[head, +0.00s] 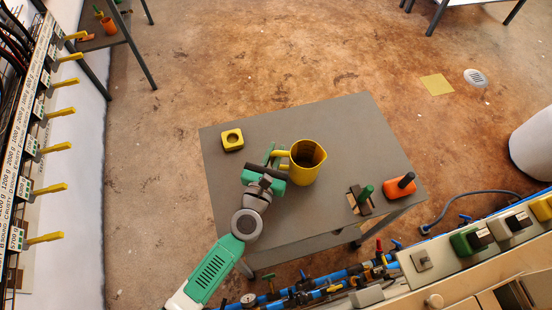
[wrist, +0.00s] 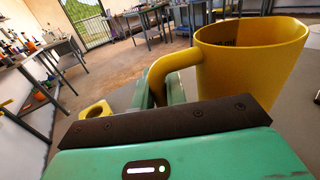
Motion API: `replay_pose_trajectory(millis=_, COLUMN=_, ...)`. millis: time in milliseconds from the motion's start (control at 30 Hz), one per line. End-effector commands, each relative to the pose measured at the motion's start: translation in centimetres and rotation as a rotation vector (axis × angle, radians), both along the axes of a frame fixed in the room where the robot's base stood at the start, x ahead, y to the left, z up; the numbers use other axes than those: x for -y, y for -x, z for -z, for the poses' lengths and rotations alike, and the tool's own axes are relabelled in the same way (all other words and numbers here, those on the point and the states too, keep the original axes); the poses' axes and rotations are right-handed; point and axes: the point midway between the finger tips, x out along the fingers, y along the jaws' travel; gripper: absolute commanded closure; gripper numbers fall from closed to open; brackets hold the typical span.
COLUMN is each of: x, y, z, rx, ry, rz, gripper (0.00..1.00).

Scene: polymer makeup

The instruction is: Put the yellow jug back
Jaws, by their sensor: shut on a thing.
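The yellow jug (head: 306,165) is upright at the middle of the grey table (head: 365,130) in the head view. Its handle points left, toward my gripper (head: 274,156). My gripper is shut on the jug's handle. The wrist view shows the jug (wrist: 245,65) large at the right, with its handle curving down between my green fingers (wrist: 165,92). I cannot tell whether the jug's base touches the table or hangs just above it. A yellow square block with a round recess (head: 232,139) lies on the table to the left of the jug.
An orange item with a dark handle (head: 401,186) and a green-handled item on a wooden block (head: 362,196) stand at the table's right corner. Blue pipes with valves (head: 330,285) run along the front. The table's far part is clear.

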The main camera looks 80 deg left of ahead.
Motion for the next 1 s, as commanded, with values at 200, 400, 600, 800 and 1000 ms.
replay_pose_trajectory(millis=200, x=0.0, y=0.0, z=1.3, rx=0.001, ry=-0.001, rz=0.0, gripper=1.0)
replay_pose_trajectory(millis=400, x=0.0, y=0.0, z=1.8, rx=0.001, ry=-0.001, rz=0.0, gripper=1.0)
replay_pose_trajectory(millis=600, x=0.0, y=0.0, z=1.6, rx=0.0, ry=0.0, rz=0.0, gripper=0.65)
replay_pose_trajectory(millis=800, x=0.0, y=0.0, z=1.5, rx=0.0, ry=0.0, rz=0.0, gripper=0.65)
replay_pose_trajectory(millis=1000, x=2.4, y=1.4, z=1.4, rx=-0.004, ry=0.001, rz=0.003, gripper=0.65)
